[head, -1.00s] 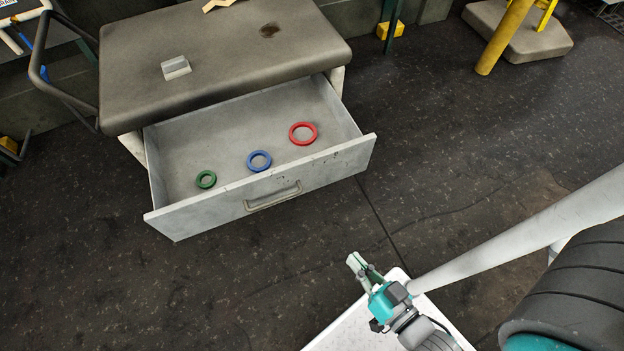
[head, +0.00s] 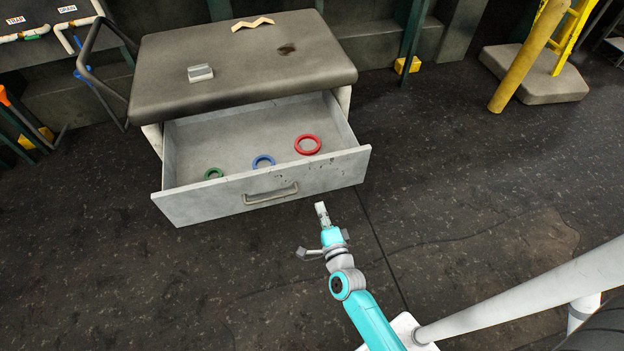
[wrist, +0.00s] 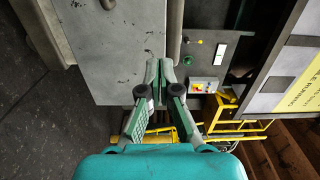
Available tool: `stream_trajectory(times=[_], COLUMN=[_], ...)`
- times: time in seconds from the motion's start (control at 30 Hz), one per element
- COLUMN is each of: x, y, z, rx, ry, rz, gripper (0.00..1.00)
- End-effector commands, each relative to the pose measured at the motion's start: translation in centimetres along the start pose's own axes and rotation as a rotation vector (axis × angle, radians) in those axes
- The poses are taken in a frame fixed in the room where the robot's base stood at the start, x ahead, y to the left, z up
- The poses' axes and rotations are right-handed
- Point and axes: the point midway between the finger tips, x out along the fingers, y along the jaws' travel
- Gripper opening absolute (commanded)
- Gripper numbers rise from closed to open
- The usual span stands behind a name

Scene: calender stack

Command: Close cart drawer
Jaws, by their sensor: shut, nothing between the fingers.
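The cart drawer (head: 330,172) is pulled well out from under the cart's dark padded top (head: 240,70). Its grey front panel carries a bar handle (head: 270,195). A green ring (head: 214,173), a blue ring (head: 263,162) and a red ring (head: 307,145) lie inside it. My gripper (head: 321,208) is shut and empty, in front of the drawer's front panel, right of the handle. In the wrist view my gripper's fingertips (wrist: 165,70) meet before a grey panel (wrist: 110,50). I cannot tell whether they touch it.
A small grey block (head: 200,73) and a wooden piece (head: 253,22) lie on the cart top. The dark floor (head: 440,170) right of the cart is clear.

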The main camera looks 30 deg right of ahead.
Motion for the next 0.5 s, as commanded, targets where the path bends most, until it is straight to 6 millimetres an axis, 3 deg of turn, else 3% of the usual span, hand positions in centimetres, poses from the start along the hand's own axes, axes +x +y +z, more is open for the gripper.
stream_trajectory(times=[0.27,0.5], x=[2.4,6.3], y=[-0.1,-0.1], z=[-0.1,-0.2], rx=[0.039,0.038], ry=[0.009,0.010], rz=[-0.006,-0.006], gripper=[0.00,0.00])
